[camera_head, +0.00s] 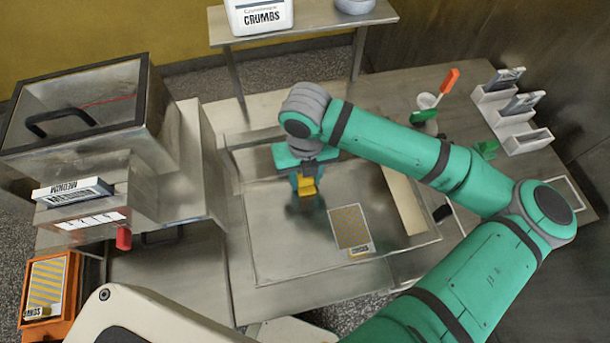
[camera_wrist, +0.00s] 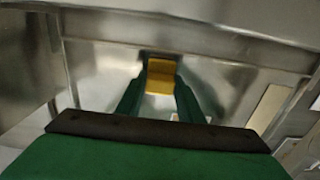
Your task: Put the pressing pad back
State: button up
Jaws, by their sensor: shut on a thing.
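My gripper (camera_head: 306,182) points down over the left back part of a shallow steel tray (camera_head: 285,255). It is shut on a small yellow block (camera_head: 307,188), which looks like the pressing pad. In the wrist view the yellow block (camera_wrist: 160,76) sits between the two green fingers (camera_wrist: 158,98). Its underside is hidden, so I cannot tell whether it touches the tray floor. A yellow-striped mesh card (camera_head: 352,228) with a white label lies flat in the tray, to the right and front of my gripper, apart from the block.
A steel machine (camera_head: 85,125) with a lidded box stands left. An orange crate (camera_head: 45,318) with a striped card is at lower left. A white slotted rack (camera_head: 524,142) and a cup (camera_head: 427,100) with an orange-handled tool stand right. A shelf (camera_head: 305,28) with a crumbs tub is behind.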

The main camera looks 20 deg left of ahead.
aim_at(304, 180)
jog(key=shift+s+a+f, duration=0.15)
jog(key=shift+s+f, duration=0.05)
jog(key=shift+s, duration=0.1)
jog(key=o, duration=0.9)
jog(key=shift+f, duration=0.15)
notch_tip(304, 180, up, 11)
jog(key=shift+w, duration=0.1)
jog(key=shift+r, duration=0.7)
